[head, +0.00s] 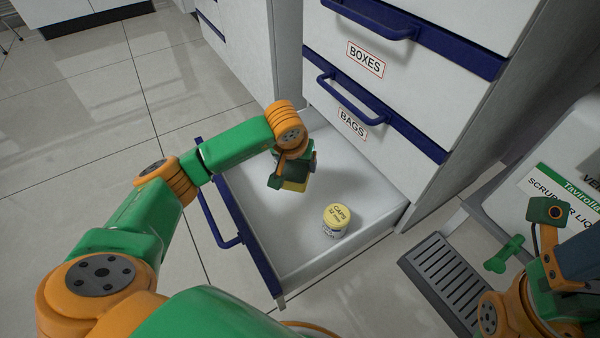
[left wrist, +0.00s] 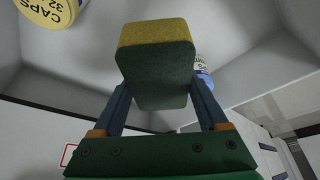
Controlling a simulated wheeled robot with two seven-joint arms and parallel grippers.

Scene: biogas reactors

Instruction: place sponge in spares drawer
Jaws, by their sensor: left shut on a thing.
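The sponge, yellow on one side and dark green on the other, is between the fingers of my left gripper (left wrist: 160,98) in the left wrist view (left wrist: 158,72). In the head view my left gripper (head: 292,176) hangs over the open bottom drawer (head: 300,262), and only a yellow edge of the sponge (head: 295,187) shows below it. The drawer is pulled out beneath the one labelled BAGS; its own label is out of sight. My right arm is at the lower right; its gripper (head: 505,256) is partly seen, its jaws unclear.
A round yellow-lidded jar marked CAPS (head: 337,219) stands in the drawer, right of my left gripper; it also shows in the left wrist view (left wrist: 50,8). A blue-and-white container (left wrist: 203,72) shows behind the sponge. Closed BOXES (head: 366,59) and BAGS drawers rise above.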

